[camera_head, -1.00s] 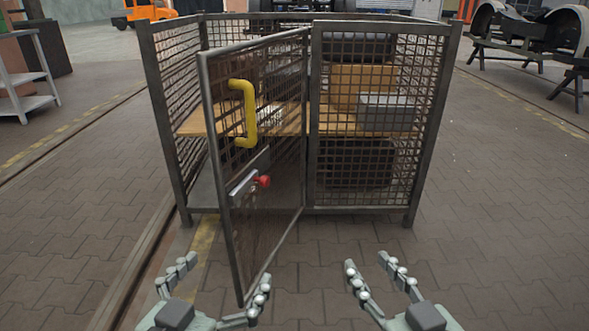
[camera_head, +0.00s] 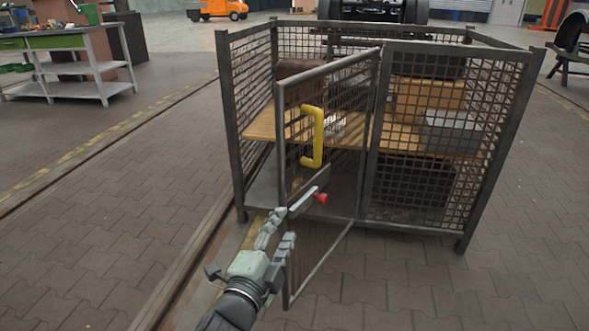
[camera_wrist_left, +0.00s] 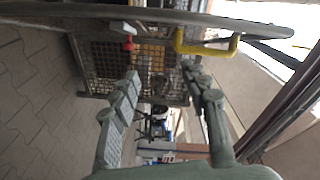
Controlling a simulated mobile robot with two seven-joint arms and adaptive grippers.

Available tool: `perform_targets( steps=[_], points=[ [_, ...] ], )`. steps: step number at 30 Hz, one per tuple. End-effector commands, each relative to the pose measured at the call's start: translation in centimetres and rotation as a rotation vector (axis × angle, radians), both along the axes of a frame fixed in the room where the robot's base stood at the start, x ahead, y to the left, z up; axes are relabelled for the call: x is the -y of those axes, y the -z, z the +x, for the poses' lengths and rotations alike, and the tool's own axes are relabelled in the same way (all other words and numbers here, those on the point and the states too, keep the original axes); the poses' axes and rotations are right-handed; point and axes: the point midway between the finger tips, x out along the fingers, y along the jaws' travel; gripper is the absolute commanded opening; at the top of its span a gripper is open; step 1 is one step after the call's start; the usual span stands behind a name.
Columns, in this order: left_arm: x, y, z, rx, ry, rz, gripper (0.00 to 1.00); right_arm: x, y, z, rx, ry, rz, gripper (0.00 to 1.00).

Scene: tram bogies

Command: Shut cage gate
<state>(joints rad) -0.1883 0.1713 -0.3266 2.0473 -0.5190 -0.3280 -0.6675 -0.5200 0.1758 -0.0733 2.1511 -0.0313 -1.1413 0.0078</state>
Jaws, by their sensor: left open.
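The cage gate (camera_head: 330,215) is a mesh door in a grey frame, standing ajar and swung out toward me. It has a yellow handle (camera_head: 317,136) and a latch bar with a red knob (camera_head: 320,198). My left gripper (camera_head: 278,228) is open and empty at the free edge of the gate, below the handle; whether it touches the gate is unclear. In the left wrist view the fingers (camera_wrist_left: 165,85) are spread, with the yellow handle (camera_wrist_left: 205,46) and the red knob (camera_wrist_left: 128,44) beyond them. My right gripper is out of view.
The mesh cage (camera_head: 520,120) holds a wooden shelf (camera_head: 262,124) with a brown box (camera_head: 428,98), a grey box (camera_head: 452,130) and dark items. A workbench (camera_head: 75,70) stands at the far left. The paved floor (camera_head: 120,200) on the left is clear.

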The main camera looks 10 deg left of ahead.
Motion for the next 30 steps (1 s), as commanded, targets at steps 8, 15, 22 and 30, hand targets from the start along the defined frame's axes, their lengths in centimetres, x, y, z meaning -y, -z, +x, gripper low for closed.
perform_targets(
  steps=[8, 15, 22, 30],
  points=[
    [0.9, -0.9, 3.8, 0.090, 0.015, 0.300, 0.07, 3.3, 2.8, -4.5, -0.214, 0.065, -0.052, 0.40],
    [1.9, -1.0, 8.3, 0.090, 0.015, 0.294, 0.00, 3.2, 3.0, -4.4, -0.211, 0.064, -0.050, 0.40],
    [2.8, -0.9, 12.9, 0.088, 0.015, 0.293, 0.00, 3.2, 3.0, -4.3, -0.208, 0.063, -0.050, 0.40],
    [-0.5, -0.9, 14.0, 0.087, 0.015, 0.294, 0.00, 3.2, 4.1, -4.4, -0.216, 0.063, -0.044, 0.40]
  ],
)
